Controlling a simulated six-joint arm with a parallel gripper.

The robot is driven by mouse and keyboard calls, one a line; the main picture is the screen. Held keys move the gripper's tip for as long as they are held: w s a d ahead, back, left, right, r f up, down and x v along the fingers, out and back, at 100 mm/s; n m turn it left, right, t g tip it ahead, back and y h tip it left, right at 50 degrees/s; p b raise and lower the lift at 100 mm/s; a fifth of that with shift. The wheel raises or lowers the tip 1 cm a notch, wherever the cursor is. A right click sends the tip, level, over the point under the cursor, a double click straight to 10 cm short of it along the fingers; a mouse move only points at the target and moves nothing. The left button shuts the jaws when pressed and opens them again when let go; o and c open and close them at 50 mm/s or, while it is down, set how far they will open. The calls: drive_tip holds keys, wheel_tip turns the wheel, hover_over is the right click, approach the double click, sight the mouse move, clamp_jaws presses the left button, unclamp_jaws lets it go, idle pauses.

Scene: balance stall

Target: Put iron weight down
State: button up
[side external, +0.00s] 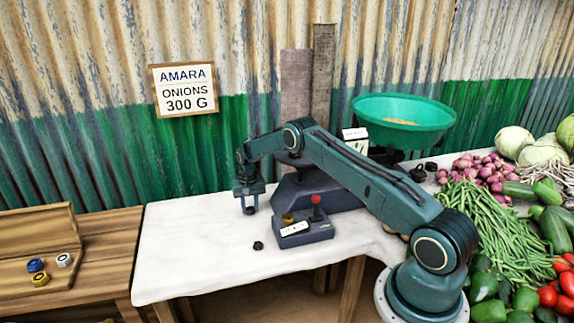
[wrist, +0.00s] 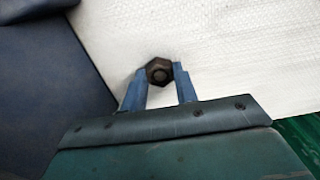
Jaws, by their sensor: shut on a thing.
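My gripper (side external: 249,206) is over the left part of the white table (side external: 190,235), pointing down. Its blue fingers are shut on a dark iron weight (side external: 250,211). In the wrist view the iron weight (wrist: 159,71) is a dark brown hexagon between the fingertips of my gripper (wrist: 160,80). The weight is at or just above the white cloth; I cannot tell whether it touches. Another small dark weight (side external: 258,245) lies on the cloth nearer the front.
A balance (side external: 310,190) with a green pan (side external: 405,112) stands right of my gripper. A grey box with a red knob (side external: 316,203) and a brass piece (side external: 288,218) is in front of it. Vegetables (side external: 500,220) fill the right side. The cloth left of my gripper is clear.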

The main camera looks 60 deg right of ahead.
sight(250, 209)
drive_tip(key=shift+f, duration=0.1)
drive_tip(key=o, duration=1.1)
wheel_tip(250, 209, up, 12)
idle(0.4)
drive_tip(key=shift+r, duration=0.25)
